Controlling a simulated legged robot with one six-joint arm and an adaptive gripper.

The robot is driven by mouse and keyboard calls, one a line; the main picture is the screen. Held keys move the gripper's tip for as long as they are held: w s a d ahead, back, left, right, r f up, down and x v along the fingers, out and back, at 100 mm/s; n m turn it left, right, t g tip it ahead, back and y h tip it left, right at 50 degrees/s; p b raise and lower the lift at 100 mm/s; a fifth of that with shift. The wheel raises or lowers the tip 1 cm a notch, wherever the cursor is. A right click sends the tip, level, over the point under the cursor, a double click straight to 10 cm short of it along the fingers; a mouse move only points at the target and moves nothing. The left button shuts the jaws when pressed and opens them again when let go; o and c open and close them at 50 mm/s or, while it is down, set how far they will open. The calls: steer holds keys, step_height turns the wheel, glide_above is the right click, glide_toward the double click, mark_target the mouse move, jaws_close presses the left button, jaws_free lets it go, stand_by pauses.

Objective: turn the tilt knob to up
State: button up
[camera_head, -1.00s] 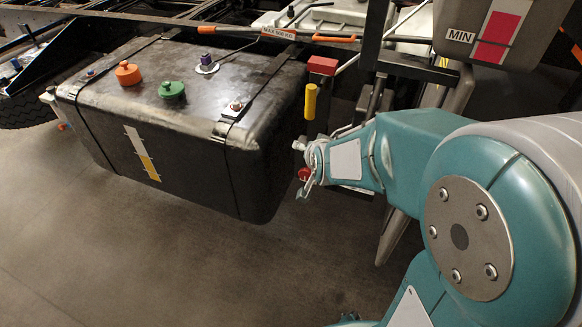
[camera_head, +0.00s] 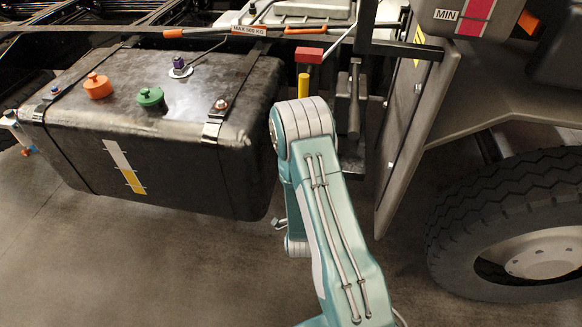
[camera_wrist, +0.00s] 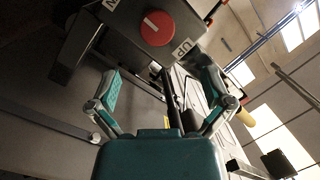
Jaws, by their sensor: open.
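The tilt knob (camera_wrist: 157,28) is a round red knob on the face of a dark grey box (camera_wrist: 125,35) in the wrist view. A white "UP" label (camera_wrist: 182,47) is to its lower right. Another label, cut off by the top edge, shows only part of a letter. In the head view my arm hides most of the gripper and the knob.
A black tank (camera_head: 180,155) with orange (camera_head: 98,87), green (camera_head: 151,97) and purple caps stands left of my arm. A yellow handle (camera_head: 303,87) and red block (camera_head: 309,55) are just behind the arm. A grey panel (camera_head: 415,120) and a large tire (camera_head: 500,215) are at right. Floor is open at lower left.

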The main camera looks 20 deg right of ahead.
steer(key=x, duration=1)
steer(key=shift+d+f, duration=0.15)
steer(key=shift+f, duration=0.1)
steer(key=c, duration=0.8)
steer(key=shift+s, duration=0.1)
steer(key=c, duration=0.3)
steer(key=shift+a, duration=0.2)
steer(key=shift+c, duration=0.3)
